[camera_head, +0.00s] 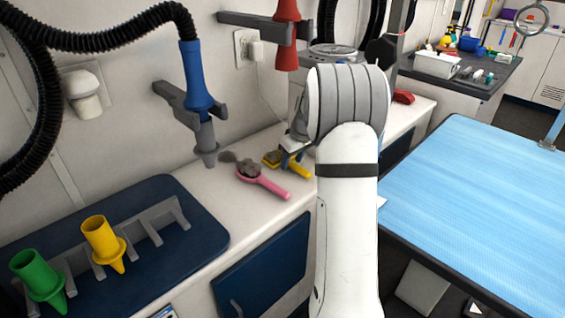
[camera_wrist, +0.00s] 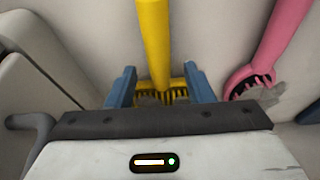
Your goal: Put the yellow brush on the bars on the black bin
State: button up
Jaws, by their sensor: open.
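The yellow brush (camera_head: 298,168) lies on the white counter, partly hidden by my arm and gripper in the head view. In the wrist view the yellow brush (camera_wrist: 153,45) has its handle pointing away, and its bristled head sits between my two blue fingers. My gripper (camera_wrist: 163,88) is open around the brush head, with a finger on each side; contact cannot be told. In the head view my gripper (camera_head: 290,158) is low over the counter. I cannot make out the black bin or its bars in either view.
A pink brush (camera_head: 262,181) with grey fluff lies beside the yellow one; it also shows in the wrist view (camera_wrist: 285,35). A blue mat (camera_head: 205,240) holds a rack with yellow and green nozzles. A blue-topped table (camera_head: 480,190) stands to the right.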

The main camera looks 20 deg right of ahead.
jog(key=shift+w+f, duration=0.1)
jog(key=shift+f, duration=0.25)
jog(key=c, duration=1)
grip_shut()
jog(key=shift+r, duration=0.15)
